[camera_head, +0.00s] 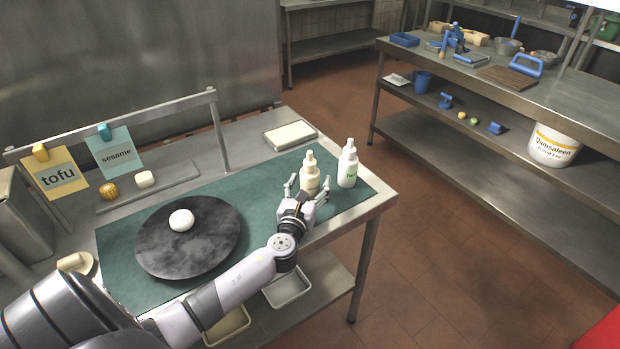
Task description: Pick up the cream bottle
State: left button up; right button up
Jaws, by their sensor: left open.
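Two dropper-topped bottles stand upright side by side near the right end of the green mat on the steel table. The cream bottle (309,174) is the left one. The white bottle (348,166) with a green label is just right of it. My left gripper (306,189) is open at the near side of the cream bottle, with one finger to its left and one to its right. The fingers partly cover the bottle's lower part. I cannot tell whether they touch it. My right gripper is not in view.
A dark round board (165,245) with a white ball (181,220) lies on the mat (118,280). A white tray (290,134) lies behind the bottles. Tofu (57,177) and sesame (117,153) cards hang from a rail. A steel workbench (560,112) with tools stands at right.

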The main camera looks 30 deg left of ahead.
pick_arm(q)
jog(key=shift+w+a, duration=0.1)
jog(key=shift+w, duration=0.2)
jog(key=shift+s, duration=0.1)
jog(key=shift+c, duration=0.2)
jog(key=c, duration=1.4)
